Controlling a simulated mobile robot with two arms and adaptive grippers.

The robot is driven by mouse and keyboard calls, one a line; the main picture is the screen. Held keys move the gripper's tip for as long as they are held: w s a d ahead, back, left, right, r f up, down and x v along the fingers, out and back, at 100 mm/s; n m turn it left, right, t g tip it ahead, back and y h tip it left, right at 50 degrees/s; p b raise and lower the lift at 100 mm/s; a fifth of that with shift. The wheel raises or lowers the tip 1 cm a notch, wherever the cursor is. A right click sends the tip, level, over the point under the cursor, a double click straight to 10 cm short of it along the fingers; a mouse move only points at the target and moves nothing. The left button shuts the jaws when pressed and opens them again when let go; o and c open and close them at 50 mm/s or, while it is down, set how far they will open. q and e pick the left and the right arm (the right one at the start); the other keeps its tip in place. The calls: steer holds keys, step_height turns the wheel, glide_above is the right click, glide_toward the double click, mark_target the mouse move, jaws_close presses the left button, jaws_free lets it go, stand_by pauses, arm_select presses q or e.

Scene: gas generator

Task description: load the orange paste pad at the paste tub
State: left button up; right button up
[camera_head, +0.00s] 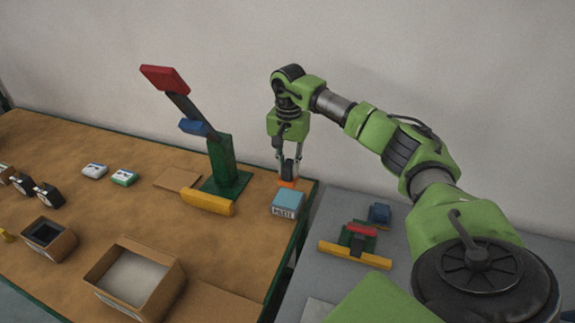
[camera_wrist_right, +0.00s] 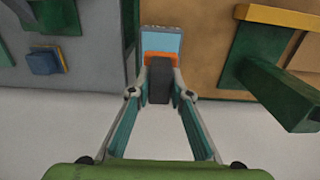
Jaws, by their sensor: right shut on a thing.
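The orange paste pad (camera_head: 286,183) is a flat orange piece under a dark upright grip. My right gripper (camera_head: 288,166) points down and is shut on that dark grip, with the pad just below the fingertips. The paste tub (camera_head: 287,204) is a light blue box with a label on its front, near the table's right edge. The pad is just behind the tub in the head view. In the wrist view the pad (camera_wrist_right: 161,60) shows against the near side of the tub (camera_wrist_right: 161,40); I cannot tell whether they touch. My left gripper is out of view.
A green stand (camera_head: 222,165) with a tilted arm and red top rises left of the tub, a yellow bar (camera_head: 207,201) before it. An open cardboard box (camera_head: 165,288) stands at the front. A grey table (camera_head: 330,280) to the right holds a smaller red, green and yellow assembly.

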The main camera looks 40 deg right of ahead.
mark_target(288, 182)
steer(key=shift+f+b, duration=2.2)
steer(key=shift+f, duration=0.75)
steer(key=shift+f+b, duration=0.5)
steer(key=shift+s+a+f, duration=0.1)
steer(key=shift+r+p, duration=0.5)
steer(key=shift+p, duration=0.05)
step_height(288, 182, up, 6)
steer(key=p, duration=0.5)
steer(key=shift+r, duration=0.1)
